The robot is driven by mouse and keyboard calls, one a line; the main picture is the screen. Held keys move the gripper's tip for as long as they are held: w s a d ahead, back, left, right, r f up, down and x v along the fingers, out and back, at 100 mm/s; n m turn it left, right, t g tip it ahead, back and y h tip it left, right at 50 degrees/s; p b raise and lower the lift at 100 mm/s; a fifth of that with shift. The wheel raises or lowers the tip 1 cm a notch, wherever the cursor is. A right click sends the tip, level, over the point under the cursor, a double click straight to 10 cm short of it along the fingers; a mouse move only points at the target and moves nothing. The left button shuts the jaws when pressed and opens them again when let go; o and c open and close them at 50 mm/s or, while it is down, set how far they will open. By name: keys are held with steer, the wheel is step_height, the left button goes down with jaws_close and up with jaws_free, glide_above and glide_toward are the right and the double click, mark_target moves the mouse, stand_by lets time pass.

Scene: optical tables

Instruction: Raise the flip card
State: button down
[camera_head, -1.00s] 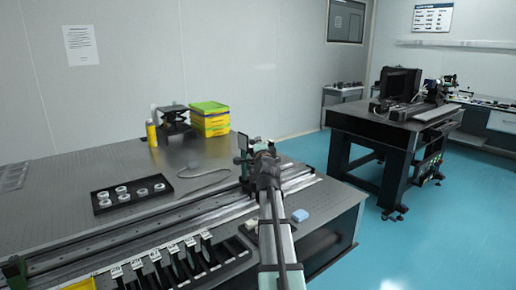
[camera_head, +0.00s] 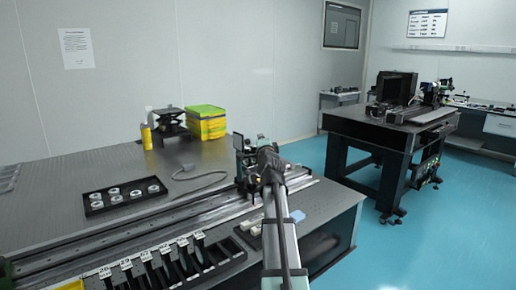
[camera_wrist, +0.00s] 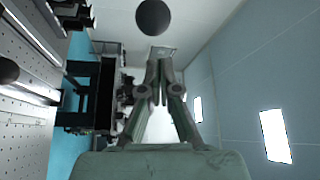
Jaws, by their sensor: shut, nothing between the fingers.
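In the head view my arm reaches up from the bottom to a small assembly with a dark upright plate (camera_head: 239,142) on the rail. I cannot tell for certain whether this plate is the flip card. My gripper is mostly hidden behind my own wrist there. In the wrist view my gripper (camera_wrist: 159,66) is shut, with nothing between its fingers. A round dark disc (camera_wrist: 153,17) shows beyond the fingertips, and a second dark disc (camera_wrist: 8,70) is at the left edge. Contact with the assembly cannot be made out.
A long rail (camera_head: 140,228) runs along the optical table (camera_head: 100,165). A black tray (camera_head: 92,213) of ring parts, yellow-green boxes (camera_head: 207,122) and a yellow bottle (camera_head: 146,137) stand left. A numbered rack is in front. A second table (camera_head: 388,128) stands right, across clear floor.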

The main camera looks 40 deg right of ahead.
steer(key=r+p+v, duration=0.1)
steer(key=v, duration=0.8)
steer(key=shift+s+f, duration=0.35)
steer(key=shift+s, duration=0.2)
steer(key=shift+w, duration=0.1)
